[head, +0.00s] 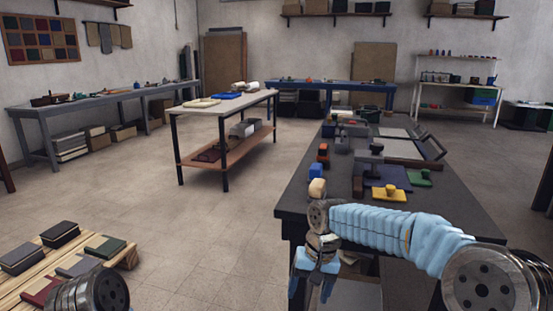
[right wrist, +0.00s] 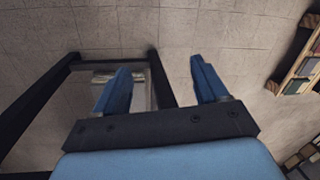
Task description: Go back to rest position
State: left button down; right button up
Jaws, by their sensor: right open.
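My right gripper (head: 314,279) hangs beside the near left corner of the dark workbench (head: 450,205), over the floor. Its blue fingers point down, apart and empty. In the right wrist view the same gripper (right wrist: 163,88) shows two separate blue fingers with nothing between them. Behind them are the tiled floor and the bench's dark frame. My right arm reaches across the near end of the bench in the head view. Part of my left arm shows at the bottom left, but its gripper is out of sight.
A wooden pallet (head: 125,262) with dark, grey, green and red covers lies at lower left. The workbench bears a yellow piece (head: 389,194), a green piece (head: 419,178) and several tools. A pale-topped table (head: 225,107) stands mid-room. Open floor (head: 215,235) lies between pallet and workbench.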

notch_tip(320, 180, down, 14)
jog(key=s+y, duration=0.1)
jog(key=s, duration=0.2)
jog(key=s+d+f+m+y, duration=0.1)
jog(key=s+d+f, duration=0.1)
jog(key=s+f, duration=1.6)
jog(key=shift+s+d+f+t, duration=0.3)
jog(key=shift+s+f+t, duration=0.1)
jog(key=shift+f, duration=0.1)
